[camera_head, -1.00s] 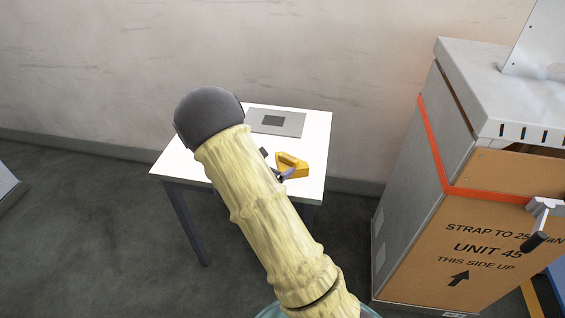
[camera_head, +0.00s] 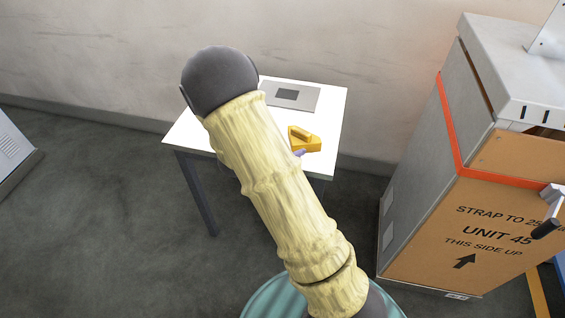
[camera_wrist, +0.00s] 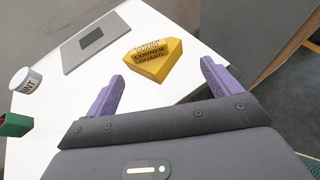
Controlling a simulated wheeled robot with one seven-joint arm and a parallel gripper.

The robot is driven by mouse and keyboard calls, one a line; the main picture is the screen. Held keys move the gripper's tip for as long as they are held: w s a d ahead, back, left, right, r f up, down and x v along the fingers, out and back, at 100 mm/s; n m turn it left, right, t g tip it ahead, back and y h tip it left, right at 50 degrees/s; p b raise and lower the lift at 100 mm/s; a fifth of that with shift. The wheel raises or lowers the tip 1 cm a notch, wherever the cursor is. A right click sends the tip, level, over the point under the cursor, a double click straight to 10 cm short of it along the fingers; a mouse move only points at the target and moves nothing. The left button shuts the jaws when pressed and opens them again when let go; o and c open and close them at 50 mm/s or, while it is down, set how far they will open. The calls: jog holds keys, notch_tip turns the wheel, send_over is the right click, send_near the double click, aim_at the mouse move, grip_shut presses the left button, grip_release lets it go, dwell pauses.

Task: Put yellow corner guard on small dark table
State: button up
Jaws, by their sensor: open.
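The yellow corner guard (camera_head: 305,138) lies on a small white-topped table with dark legs (camera_head: 327,104). In the wrist view the corner guard (camera_wrist: 154,57) shows its printed label and lies ahead of my gripper (camera_wrist: 160,84), not between the fingers. My gripper is open and empty, its purple fingers spread apart above the near part of the white tabletop (camera_wrist: 75,95). In the head view my arm hides most of the gripper; only a bit of purple shows beside the corner guard. I see no other small table with a dark top.
A grey plate with a dark square (camera_head: 290,96) lies at the table's back. In the wrist view, a white labelled cup (camera_wrist: 25,80) and a green object (camera_wrist: 14,124) stand at left. A large strapped carton (camera_head: 470,230) stands right of the table. Floor at left is open.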

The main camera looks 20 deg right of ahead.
jog(key=s+d+r+m+g+y, duration=0.1)
jog(key=s+d+m+g+y, duration=0.1)
jog(key=s+m+g, duration=0.5)
jog(key=s+a+r+m+t+y, duration=0.1)
jog(key=s+a+r+m+y, duration=0.1)
jog(key=s+a+m+y, duration=0.2)
jog(key=s+a+r+m+t+y, duration=0.2)
jog(key=s+a+m+y, duration=0.3)
jog(key=s+m, duration=0.4)
jog(key=r+m, duration=0.1)
jog(key=m, duration=0.2)
jog(key=shift+r, duration=0.15)
